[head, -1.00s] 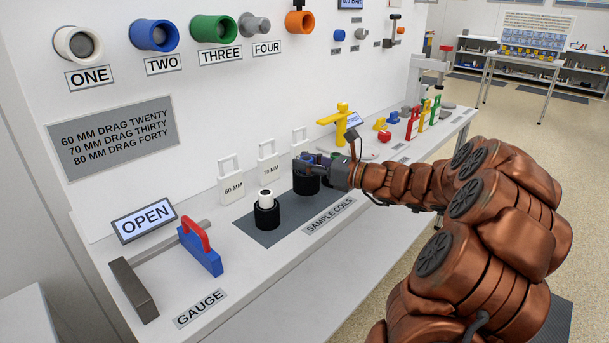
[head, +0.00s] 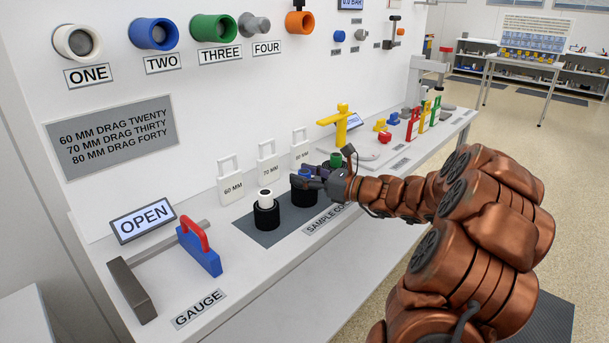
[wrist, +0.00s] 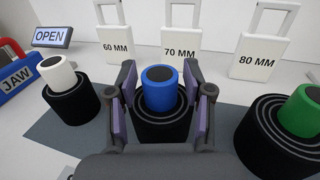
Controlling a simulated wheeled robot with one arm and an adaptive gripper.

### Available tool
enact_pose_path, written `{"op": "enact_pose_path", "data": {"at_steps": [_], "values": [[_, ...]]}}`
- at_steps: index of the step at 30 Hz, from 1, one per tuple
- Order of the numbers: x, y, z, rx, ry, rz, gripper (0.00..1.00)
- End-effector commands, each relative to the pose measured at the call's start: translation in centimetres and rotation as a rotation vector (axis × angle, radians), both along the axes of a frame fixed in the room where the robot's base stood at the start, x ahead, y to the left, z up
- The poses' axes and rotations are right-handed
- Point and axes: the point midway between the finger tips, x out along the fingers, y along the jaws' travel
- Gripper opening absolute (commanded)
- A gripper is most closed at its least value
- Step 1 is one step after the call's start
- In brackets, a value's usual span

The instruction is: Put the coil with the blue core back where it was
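The coil with the blue core (wrist: 161,94) stands upright on the grey mat, in the middle place in front of the 70 MM tag; it also shows in the head view (head: 302,196). My gripper (wrist: 160,78) has its two fingers on either side of the blue core, with gaps visible on both sides. In the head view my gripper (head: 313,178) reaches in from the right and covers part of the coil. The mat (wrist: 45,136) lies beneath the coils; the coil's underside is hidden.
A white-cored coil (wrist: 67,97) stands to the left and a green-cored coil (wrist: 285,135) to the right, both close to my gripper. The 60 MM (wrist: 117,42), 70 MM (wrist: 180,45) and 80 MM (wrist: 257,58) tags stand behind. The gauge (head: 200,250) is farther left.

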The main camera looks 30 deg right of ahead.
Motion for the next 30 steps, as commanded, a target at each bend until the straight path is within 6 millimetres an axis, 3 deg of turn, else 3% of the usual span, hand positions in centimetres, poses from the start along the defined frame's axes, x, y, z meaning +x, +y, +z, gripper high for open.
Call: {"op": "enact_pose_path", "data": {"at_steps": [13, 30], "values": [[0.0, 0.0, 0.3, -0.002, 0.001, 0.0, 0.57], [-8.3, -4.5, 0.4, 0.001, 0.0, -0.003, 0.57]]}}
